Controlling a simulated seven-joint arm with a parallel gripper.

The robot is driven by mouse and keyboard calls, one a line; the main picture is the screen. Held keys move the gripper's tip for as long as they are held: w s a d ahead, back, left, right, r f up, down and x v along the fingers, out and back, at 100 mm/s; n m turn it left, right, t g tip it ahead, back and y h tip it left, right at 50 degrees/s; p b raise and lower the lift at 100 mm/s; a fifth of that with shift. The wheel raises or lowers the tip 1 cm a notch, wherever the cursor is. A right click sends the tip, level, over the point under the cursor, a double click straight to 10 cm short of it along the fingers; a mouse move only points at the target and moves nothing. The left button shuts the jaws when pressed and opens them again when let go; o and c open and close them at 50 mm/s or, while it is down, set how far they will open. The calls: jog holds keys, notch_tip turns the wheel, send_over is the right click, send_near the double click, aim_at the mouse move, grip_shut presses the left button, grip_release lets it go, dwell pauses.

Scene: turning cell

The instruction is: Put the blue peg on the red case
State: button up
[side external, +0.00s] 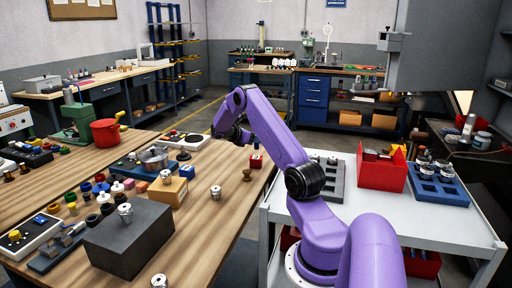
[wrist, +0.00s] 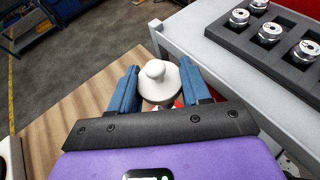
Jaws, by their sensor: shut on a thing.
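My gripper (wrist: 158,88) has its two blue fingers on either side of a white peg (wrist: 156,72) with a round knob and wide base. The peg held is white, not blue. A bit of red (wrist: 179,103) shows just below it, mostly hidden. In the side view my gripper (side external: 234,137) is over the table's right part, its fingertips hard to make out. A blue peg (side external: 100,187) stands among several coloured pegs at the left.
A white cart (side external: 340,211) with a red bin (side external: 381,172) stands to the right.

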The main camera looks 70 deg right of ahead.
aim_at(256, 146)
jog(key=shift+w+d+f, duration=0.15)
jog(key=shift+d+f, duration=0.15)
jog(key=shift+f, duration=0.05)
jog(key=shift+w+d+f, duration=0.1)
jog(key=shift+f, duration=1.55)
jog(key=shift+f, duration=0.1)
jog(key=o, duration=1.2)
jog(key=shift+f, duration=0.1)
